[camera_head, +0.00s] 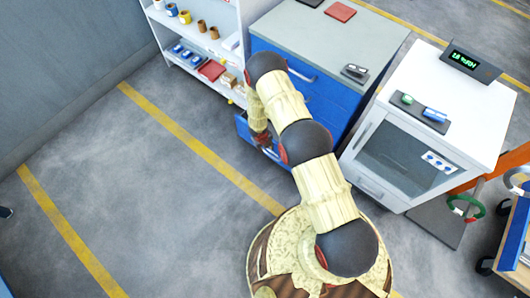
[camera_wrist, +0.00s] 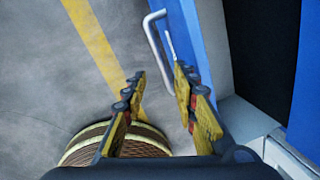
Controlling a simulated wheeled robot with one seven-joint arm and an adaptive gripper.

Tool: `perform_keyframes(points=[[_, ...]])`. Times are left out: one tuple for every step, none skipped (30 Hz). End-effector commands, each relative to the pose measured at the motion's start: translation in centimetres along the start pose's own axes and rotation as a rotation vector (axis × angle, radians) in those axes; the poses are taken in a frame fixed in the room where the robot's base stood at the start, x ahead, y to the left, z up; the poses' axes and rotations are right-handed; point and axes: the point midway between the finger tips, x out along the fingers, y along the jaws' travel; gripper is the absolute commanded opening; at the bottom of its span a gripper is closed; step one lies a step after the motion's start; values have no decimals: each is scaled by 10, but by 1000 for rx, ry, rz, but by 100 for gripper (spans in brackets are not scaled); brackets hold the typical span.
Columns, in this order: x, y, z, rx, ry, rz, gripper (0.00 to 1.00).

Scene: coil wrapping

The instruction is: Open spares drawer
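The blue cabinet (camera_head: 325,100) has a grey top and silver handles. A lower drawer (camera_head: 241,127) stands out from its front, partly hidden behind my arm. In the wrist view, the drawer's blue front (camera_wrist: 205,40) bears a pale bar handle (camera_wrist: 153,38), with a dark gap behind the front. My gripper (camera_wrist: 160,82) has its fingers apart with nothing between them. The handle lies just beyond the fingertips, and the right finger is close to the blue front. In the head view, my gripper (camera_head: 263,138) is low beside the drawer; its fingers are hard to make out there.
A white shelf unit (camera_head: 198,48) with small goods stands left of the cabinet. A white oven-like unit (camera_head: 420,130) stands to its right. An orange frame and blue cart (camera_head: 517,235) are at the far right. The floor at left is clear, with yellow lines.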

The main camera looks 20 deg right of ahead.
Motion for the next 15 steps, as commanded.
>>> perform_keyframes(points=[[0, 0, 0, -77, 0, 0, 29], [0, 0, 0, -124, -1, 0, 29], [0, 0, 0, -176, -1, 1, 29], [0, 0, 0, -209, -1, 1, 29], [0, 0, 0, -237, -1, 1, 29], [0, 0, 0, -267, -1, 1, 29], [0, 0, 0, -282, -1, 1, 29], [1, 0, 0, -296, -1, 1, 29], [3, 0, 0, -305, -1, 1, 29], [5, 0, 0, -310, -1, 1, 29], [7, 1, 0, -312, 0, 1, 29], [12, 1, -1, -313, 0, 1, 29], [16, 1, -1, -313, 0, 1, 29], [20, 1, -1, -312, 0, 1, 29], [27, 1, -1, -312, 0, 1, 29]])
